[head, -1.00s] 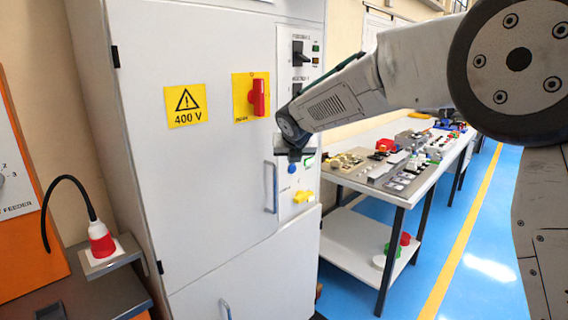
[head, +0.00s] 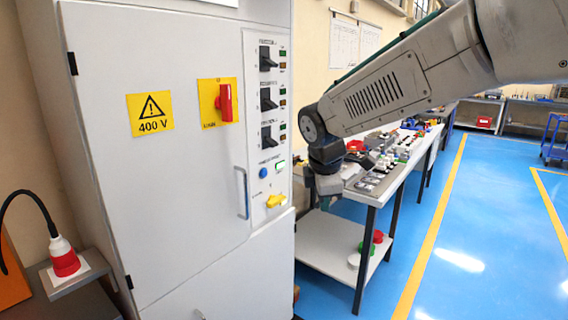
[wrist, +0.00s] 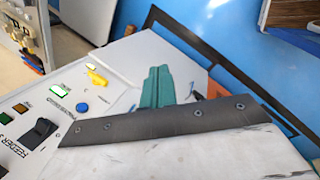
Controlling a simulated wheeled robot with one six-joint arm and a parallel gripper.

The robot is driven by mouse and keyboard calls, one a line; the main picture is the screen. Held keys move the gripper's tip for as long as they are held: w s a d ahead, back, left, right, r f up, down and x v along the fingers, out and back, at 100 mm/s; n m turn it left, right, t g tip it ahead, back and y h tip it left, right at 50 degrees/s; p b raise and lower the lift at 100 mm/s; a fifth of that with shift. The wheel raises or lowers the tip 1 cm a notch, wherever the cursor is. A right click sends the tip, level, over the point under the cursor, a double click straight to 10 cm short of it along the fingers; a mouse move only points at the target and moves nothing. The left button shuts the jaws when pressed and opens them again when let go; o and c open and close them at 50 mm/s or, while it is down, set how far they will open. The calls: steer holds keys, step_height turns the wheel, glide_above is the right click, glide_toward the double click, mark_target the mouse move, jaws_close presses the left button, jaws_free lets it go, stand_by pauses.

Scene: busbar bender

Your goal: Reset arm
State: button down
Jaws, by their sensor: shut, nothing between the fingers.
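My gripper (head: 328,198) hangs below the wrist in the head view, pointing down. It is shut and empty, to the right of the cabinet's control panel and apart from it in the picture. In the wrist view my gripper (wrist: 158,84) shows as closed teal fingers beyond a dark, bolted edge. The white cabinet (head: 180,190) stands at left with its door closed.
A red switch (head: 225,102) on a yellow plate and a 400 V sign (head: 150,114) are on the door. A workbench (head: 380,190) covered with parts stands behind my gripper. A red plug (head: 64,256) is at left. Blue floor (head: 480,220) at right is open.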

steer(key=s+d+m, duration=0.5)
steer(key=s+m, duration=0.1)
steer(key=s, duration=0.5)
steer(key=s+d+m+g, duration=0.1)
steer(key=s+d+m, duration=0.5)
steer(key=s, duration=0.4)
steer(key=s+d+m+g+y, duration=0.1)
steer(key=s+d+m, duration=0.5)
steer(key=s, duration=0.5)
steer(key=shift+s+d+f+m, duration=0.25)
steer(key=shift+s+f+m, duration=0.1)
steer(key=shift+m, duration=0.15)
